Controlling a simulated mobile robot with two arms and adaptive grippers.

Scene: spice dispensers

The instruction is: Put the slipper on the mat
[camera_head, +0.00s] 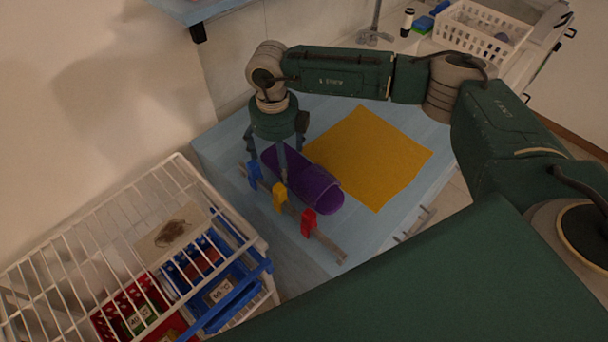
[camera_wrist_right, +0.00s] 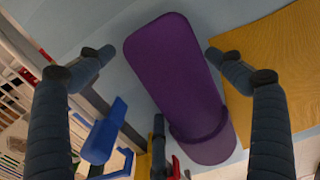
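The purple slipper (camera_head: 318,188) lies on the light blue table (camera_head: 225,143), touching or very near the left edge of the mustard-yellow mat (camera_head: 372,155). In the right wrist view the slipper (camera_wrist_right: 172,68) lies between my spread fingers, its strap end toward the lower right, and the mat (camera_wrist_right: 278,62) shows at the right. My right gripper (camera_head: 270,158) is open and points down over the slipper's far end, hiding part of it; its open fingers (camera_wrist_right: 160,54) also show in the right wrist view. I cannot tell whether they touch the slipper. My left gripper is out of view.
A rail with blue (camera_head: 254,172), yellow (camera_head: 279,197) and red (camera_head: 308,222) clips runs close beside the slipper. A white wire rack (camera_head: 75,223) with bins stands at the lower left. A white basket (camera_head: 482,34) is at the back right. The mat is clear.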

